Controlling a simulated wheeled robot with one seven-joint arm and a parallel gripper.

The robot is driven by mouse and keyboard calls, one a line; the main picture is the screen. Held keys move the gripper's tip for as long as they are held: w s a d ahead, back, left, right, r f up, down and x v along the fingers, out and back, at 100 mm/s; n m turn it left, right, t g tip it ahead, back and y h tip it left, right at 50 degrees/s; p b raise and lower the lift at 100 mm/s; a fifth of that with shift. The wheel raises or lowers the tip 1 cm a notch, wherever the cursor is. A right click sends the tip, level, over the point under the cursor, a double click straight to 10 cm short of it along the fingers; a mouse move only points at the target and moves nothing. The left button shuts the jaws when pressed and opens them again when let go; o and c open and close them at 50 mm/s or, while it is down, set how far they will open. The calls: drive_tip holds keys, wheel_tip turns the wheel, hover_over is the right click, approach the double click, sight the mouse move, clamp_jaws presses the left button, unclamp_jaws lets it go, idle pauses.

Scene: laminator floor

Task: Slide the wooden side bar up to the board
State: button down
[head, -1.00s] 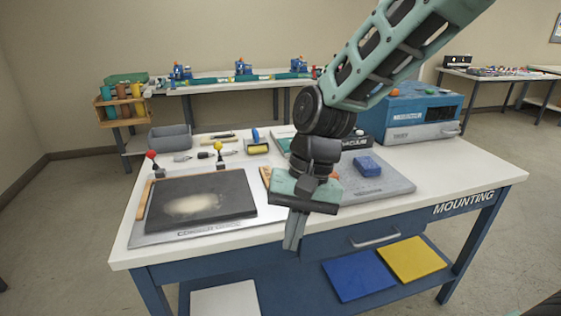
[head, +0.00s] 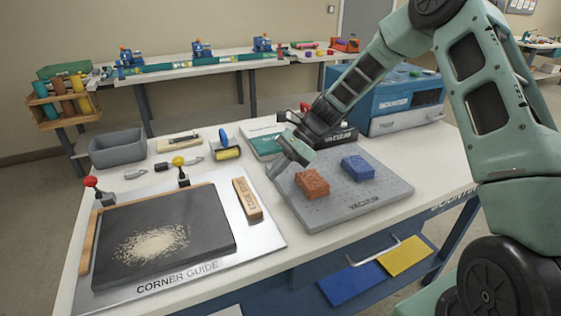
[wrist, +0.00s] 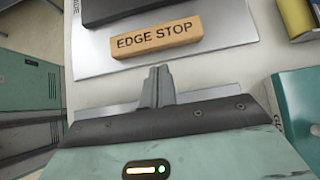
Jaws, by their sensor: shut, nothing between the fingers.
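The wooden side bar, lettered EDGE STOP (head: 247,199), lies on the silver corner guide plate (head: 225,262) at the right of the dark board (head: 200,245). A narrow strip of plate shows between bar and board. In the wrist view the bar (wrist: 156,37) lies ahead of my fingers, with the board's dark edge (wrist: 135,9) beyond it. My gripper (head: 276,170) is shut and empty, to the right of the bar and apart from it. Its closed fingertips (wrist: 157,72) point at the bar's near long side.
The grey vacuum plate (head: 345,205) with a red block (head: 312,184) and a blue block (head: 358,168) is close to my gripper. A second wooden bar (head: 90,242) lies along the board's left edge. A yellow roller (head: 226,153) and red and yellow knobs stand behind. Pale grains lie on the board.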

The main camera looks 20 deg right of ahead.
sight(264, 196)
drive_tip(key=shift+x, duration=2.7)
drive_tip(key=a+p, duration=0.1)
drive_tip(key=a, duration=0.5)
drive_tip(key=shift+p, duration=0.3)
